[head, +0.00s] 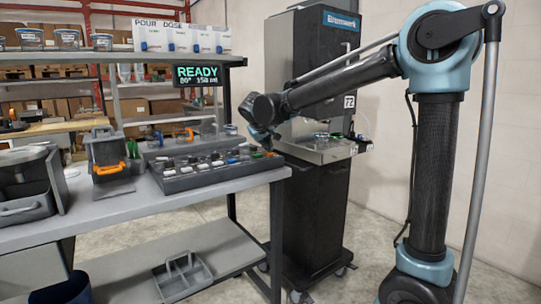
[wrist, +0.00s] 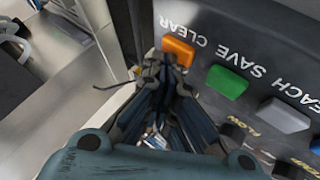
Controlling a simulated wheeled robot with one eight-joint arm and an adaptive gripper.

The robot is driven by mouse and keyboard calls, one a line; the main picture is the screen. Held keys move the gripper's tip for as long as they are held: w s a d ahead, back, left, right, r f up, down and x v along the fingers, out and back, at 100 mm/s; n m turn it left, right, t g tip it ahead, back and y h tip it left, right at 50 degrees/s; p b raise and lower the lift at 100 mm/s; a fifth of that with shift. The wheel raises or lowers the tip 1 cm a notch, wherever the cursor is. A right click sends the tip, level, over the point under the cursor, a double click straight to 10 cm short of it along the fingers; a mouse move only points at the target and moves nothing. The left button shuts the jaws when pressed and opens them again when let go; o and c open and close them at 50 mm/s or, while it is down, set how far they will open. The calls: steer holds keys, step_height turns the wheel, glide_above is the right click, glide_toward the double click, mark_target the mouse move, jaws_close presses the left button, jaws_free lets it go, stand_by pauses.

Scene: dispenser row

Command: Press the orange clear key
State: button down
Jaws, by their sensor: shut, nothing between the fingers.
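The orange clear key (wrist: 178,51) is a raised block at the near corner of the dark control panel (wrist: 222,28), beside the printed word CLEAR in the wrist view. My gripper (wrist: 166,68) is shut and empty, its fingertips right at the key's edge and covering a little of it in that view. I cannot tell whether the tips touch the key. In the head view my gripper (head: 266,143) is over the right end of the control panel (head: 185,184), and the orange key is hard to make out there.
A green key (wrist: 226,82) and a grey key (wrist: 284,115) stand in line with the orange one. The workbench (head: 120,203) carries a bin with an orange handle (head: 107,155). A tall black machine (head: 310,200) stands right behind. A screen (head: 197,76) reads READY.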

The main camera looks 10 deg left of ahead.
steer(key=shift+r, duration=0.1)
stand_by(0.5)
steer(key=shift+r, duration=0.7)
steer(key=shift+r, duration=2.5)
